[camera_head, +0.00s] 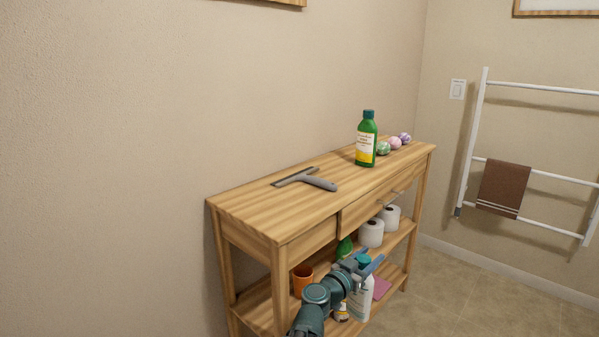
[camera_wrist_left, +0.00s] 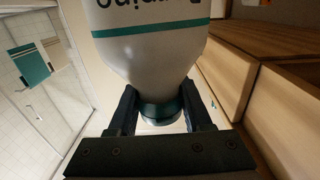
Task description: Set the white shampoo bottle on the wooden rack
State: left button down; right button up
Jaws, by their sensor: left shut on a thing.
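The white shampoo bottle (camera_head: 362,303) has a teal cap and hangs from my left gripper (camera_head: 363,264), upright, in front of the wooden rack (camera_head: 265,205). In the left wrist view, the bottle (camera_wrist_left: 150,50) fills the top middle, and the fingers of my left gripper (camera_wrist_left: 160,108) are shut on its teal neck. The rack has a striped top with drawers and lower shelves. In the head view, my left arm and the bottle hide part of the lower shelves. My right gripper is not in view.
On the rack's top are a grey squeegee (camera_head: 306,180), a green bottle (camera_head: 366,140) and several coloured balls (camera_head: 395,143), with bare wood between squeegee and green bottle. Toilet rolls (camera_head: 371,233) and an orange cup (camera_head: 302,279) stand below. A towel ladder (camera_head: 473,140) leans right.

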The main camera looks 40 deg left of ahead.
aim_at(275, 210)
jog(key=k, duration=0.5)
jog(key=k+j+u, duration=0.15)
jog(key=k, duration=0.3)
